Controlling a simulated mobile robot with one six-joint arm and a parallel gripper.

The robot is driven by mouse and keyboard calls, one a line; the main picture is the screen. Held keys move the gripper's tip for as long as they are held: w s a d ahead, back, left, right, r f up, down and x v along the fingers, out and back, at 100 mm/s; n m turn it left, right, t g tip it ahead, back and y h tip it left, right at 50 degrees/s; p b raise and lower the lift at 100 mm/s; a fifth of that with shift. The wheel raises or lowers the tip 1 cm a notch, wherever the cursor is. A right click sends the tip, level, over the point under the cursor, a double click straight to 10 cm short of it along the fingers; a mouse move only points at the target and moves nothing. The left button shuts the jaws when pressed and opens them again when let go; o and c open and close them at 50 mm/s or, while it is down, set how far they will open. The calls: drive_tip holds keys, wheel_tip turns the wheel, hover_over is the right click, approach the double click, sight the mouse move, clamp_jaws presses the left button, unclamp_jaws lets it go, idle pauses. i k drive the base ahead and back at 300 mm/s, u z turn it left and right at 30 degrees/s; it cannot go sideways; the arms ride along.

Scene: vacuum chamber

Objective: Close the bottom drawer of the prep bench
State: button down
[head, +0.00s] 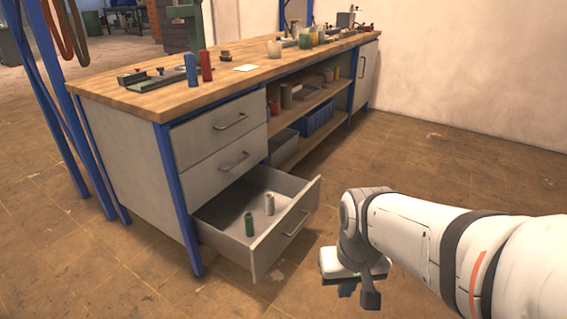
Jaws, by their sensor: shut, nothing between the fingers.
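The prep bench (150,98) has a wooden top, blue legs and grey drawers on its left side. Its bottom drawer (290,222) is pulled well out, with its handle (297,224) on the front panel. A green cylinder (249,225) and a pale cylinder (269,204) stand upright inside it. The two drawers above, the upper one (205,128) and the middle one (215,170), are shut. My gripper (360,294) is shut and empty. It points down in front and to the right of the drawer front, apart from it. The fingertips are small and partly hidden.
Open shelves (312,105) with a blue bin (317,116) lie right of the drawers. Bottles and tools stand on the benchtop. Blue posts (62,110) rise at the left. The floor (450,165) before the bench is clear up to the wall.

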sight(219, 224)
drive_tip(key=u, duration=0.05)
drive_tip(key=i, duration=1)
drive_tip(key=z, duration=0.05)
